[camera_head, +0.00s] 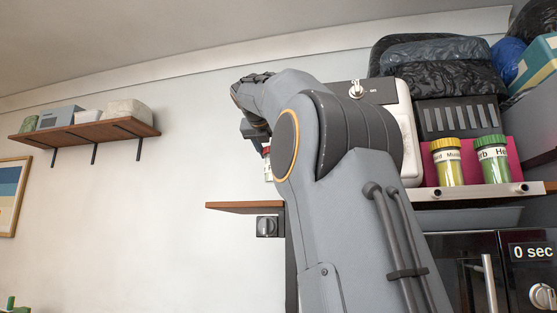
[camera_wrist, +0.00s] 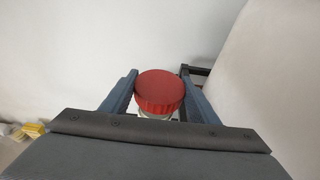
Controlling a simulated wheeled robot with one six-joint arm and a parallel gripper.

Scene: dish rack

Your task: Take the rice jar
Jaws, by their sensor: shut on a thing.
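A jar with a ribbed red lid (camera_wrist: 160,90) sits between the two fingers of my gripper (camera_wrist: 159,76) in the wrist view. The fingers are shut on it, one on each side. In the head view, a small part of the jar (camera_head: 267,164) shows below my gripper (camera_head: 256,133), mostly hidden behind my arm. Its label is too small and covered to read, so I cannot confirm that it is the rice jar. The jar appears above the small wooden shelf (camera_head: 243,206), with a gap between them in the picture.
A yellow-lidded jar (camera_head: 447,165) and a green-lidded jar (camera_head: 493,160) stand on the right shelf. A microwave (camera_head: 463,262) is below them. A white appliance (camera_head: 410,125) stands behind my arm. A wall shelf (camera_head: 85,132) holds boxes at left. The wall between is clear.

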